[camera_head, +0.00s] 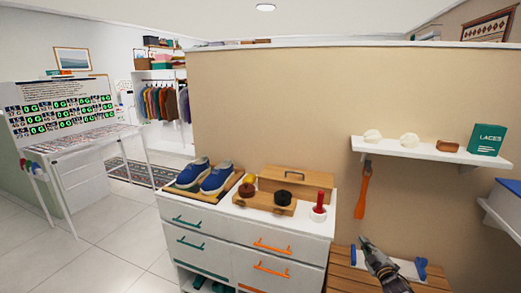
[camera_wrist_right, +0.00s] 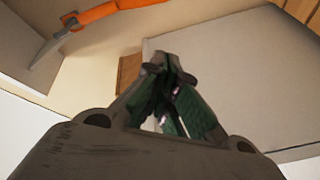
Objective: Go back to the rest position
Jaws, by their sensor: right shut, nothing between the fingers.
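My right gripper (camera_head: 366,241) is in the lower right of the head view, in front of the tan wall and above the slatted wooden bench (camera_head: 345,280). Its fingers are together with nothing between them; the closed green-padded fingers also show in the right wrist view (camera_wrist_right: 168,62). It touches nothing that I can make out. My left gripper is not in view.
A white dresser (camera_head: 235,230) carries blue shoes (camera_head: 217,178), a wooden box (camera_head: 295,183) and polish items. A shelf (camera_head: 430,152) with a green LACES box (camera_head: 487,139) is on the wall. An orange shoehorn (camera_head: 362,190) hangs below it. Floor at left is clear.

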